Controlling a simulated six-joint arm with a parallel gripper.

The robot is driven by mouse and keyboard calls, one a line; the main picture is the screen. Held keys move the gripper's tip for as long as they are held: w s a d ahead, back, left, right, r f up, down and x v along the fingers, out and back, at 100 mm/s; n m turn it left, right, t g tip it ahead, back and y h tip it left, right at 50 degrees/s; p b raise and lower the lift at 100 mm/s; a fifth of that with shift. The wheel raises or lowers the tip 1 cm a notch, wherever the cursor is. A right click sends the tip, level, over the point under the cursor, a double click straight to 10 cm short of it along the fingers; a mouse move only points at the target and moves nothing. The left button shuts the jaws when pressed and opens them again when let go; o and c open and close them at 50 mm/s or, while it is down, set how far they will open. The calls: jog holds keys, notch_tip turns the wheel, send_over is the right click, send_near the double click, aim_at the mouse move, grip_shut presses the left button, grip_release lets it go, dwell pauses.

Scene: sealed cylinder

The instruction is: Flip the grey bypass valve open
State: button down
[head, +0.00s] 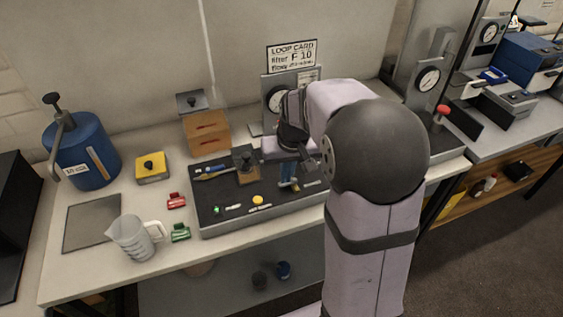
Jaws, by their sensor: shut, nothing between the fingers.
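My arm reaches in from the right front over a black-topped panel (222,213) on the bench. My gripper (312,164) is low over the panel's back right part, partly hidden by my own arm links. It is shut and empty. Whether the gripper touches anything is unclear.
A gauge plate (270,88) with a loop card (291,56) stands behind the panel. To the left are a wooden box (206,134), yellow block (151,168), blue tank (85,153), clear jug (131,238), and red (176,201) and green (180,233) clips.

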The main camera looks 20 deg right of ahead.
jog(key=w+r+n+t, duration=0.1)
jog(key=w+r, duration=0.4)
jog(key=shift+n, duration=0.3)
jog(key=shift+s+d, duration=0.1)
jog(key=shift+f, duration=0.1)
jog(key=p+x, duration=0.3)
jog(key=x, duration=0.7)
jog(key=s, duration=0.1)
jog(key=s+p, duration=0.1)
jog(key=shift+s+r, duration=0.25)
jog(key=shift+s+f+p, duration=0.15)
jog(key=shift+s+p, duration=0.25)
jog(key=shift+s, duration=0.1)
